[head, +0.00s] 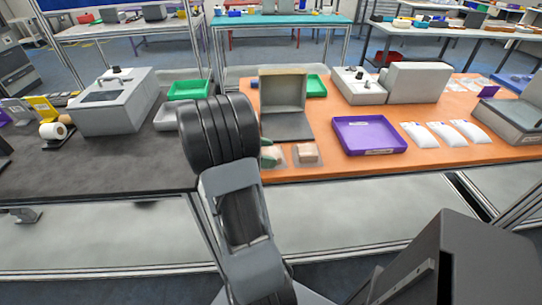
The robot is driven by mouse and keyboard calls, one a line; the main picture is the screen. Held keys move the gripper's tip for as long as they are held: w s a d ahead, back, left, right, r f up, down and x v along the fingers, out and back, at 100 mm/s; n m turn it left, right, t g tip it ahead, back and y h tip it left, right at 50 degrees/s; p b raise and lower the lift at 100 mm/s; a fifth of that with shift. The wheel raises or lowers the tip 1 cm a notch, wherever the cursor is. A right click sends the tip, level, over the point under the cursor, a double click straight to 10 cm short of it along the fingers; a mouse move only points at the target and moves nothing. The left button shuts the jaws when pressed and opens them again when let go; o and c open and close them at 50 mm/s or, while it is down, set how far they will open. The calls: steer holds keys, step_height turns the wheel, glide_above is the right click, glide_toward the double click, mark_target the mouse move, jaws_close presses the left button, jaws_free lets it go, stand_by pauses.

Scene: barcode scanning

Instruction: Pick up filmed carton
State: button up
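A small pinkish-tan carton (307,152), seemingly wrapped in clear film, lies near the front edge of the orange table. Another small wrapped item (273,156), with green on it, lies just left of it, close to my arm. I cannot tell for certain which of the two is the filmed carton. My arm rises in front of the table, and its dark ribbed part stands left of both items. My gripper's fingers do not show, so its opening and contents are hidden.
A grey open-fronted device (283,92) stands behind the wrapped items. A purple tray (368,135) is to their right, then white packets (420,134).

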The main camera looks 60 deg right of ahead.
steer(key=c, duration=0.6)
steer(key=shift+r, duration=0.1)
steer(key=shift+c, duration=0.2)
steer(key=shift+r, duration=0.6)
steer(key=w+d+r+p, duration=0.2)
steer(key=w+d+r, duration=0.7)
steer(key=d+r, duration=0.1)
steer(key=shift+w+d+r+p, duration=0.15)
steer(key=shift+w+r+p, duration=0.15)
steer(key=shift+r, duration=0.5)
